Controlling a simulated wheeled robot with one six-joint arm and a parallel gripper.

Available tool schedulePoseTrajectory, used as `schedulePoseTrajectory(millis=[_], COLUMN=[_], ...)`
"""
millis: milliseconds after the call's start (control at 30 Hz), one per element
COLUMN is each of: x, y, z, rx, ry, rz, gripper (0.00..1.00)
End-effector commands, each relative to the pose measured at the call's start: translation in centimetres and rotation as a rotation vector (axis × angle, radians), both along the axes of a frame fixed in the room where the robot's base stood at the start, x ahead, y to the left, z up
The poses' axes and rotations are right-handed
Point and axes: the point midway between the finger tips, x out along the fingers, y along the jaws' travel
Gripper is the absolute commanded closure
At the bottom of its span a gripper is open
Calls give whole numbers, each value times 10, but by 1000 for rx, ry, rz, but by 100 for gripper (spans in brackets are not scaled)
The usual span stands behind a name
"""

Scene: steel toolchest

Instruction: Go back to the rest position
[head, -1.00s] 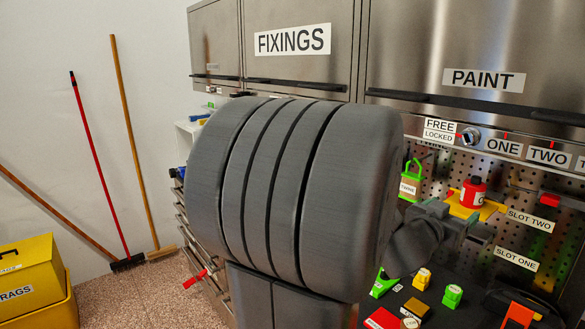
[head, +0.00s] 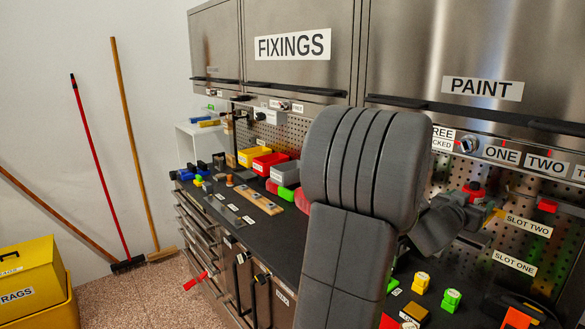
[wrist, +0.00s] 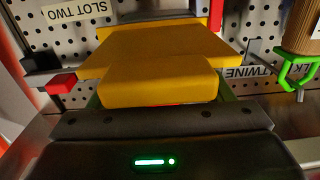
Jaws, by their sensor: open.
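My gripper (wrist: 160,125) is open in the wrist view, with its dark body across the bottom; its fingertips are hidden. A yellow shelf-like piece (wrist: 150,55) lies just ahead of it, and I cannot tell if they touch. In the head view my gripper (head: 468,210) is up by the pegboard at the right, partly hidden by my own arm.
A red clip (wrist: 62,83) and a green hook (wrist: 297,75) holding a brown roll (wrist: 303,28) flank the gripper. Green blocks (head: 451,299) and an orange piece (head: 517,317) stand on the bench below. Coloured bins (head: 268,163) are left of my arm. Cabinets (head: 300,50) hang above.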

Motion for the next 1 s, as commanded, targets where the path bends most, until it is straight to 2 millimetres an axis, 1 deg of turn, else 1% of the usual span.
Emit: schedulePoseTrajectory(millis=[33, 167, 200, 500, 600, 700, 800, 1000], x=[1, -1, -7, -42, -53, -60, -66, -70], y=[-1, 1, 10, 54, 66, 77, 83, 88], z=[12, 28, 21, 21, 21, 21, 21, 20], rx=[-1, -1, -1, 0, 0, -1, -1, -1], ry=[-2, -1, 1, 0, -1, -1, 1, -1], rz=[0, 1, 2, 3, 1, 3, 1, 0], gripper=[27, 27, 27, 27, 27, 27, 27, 27])
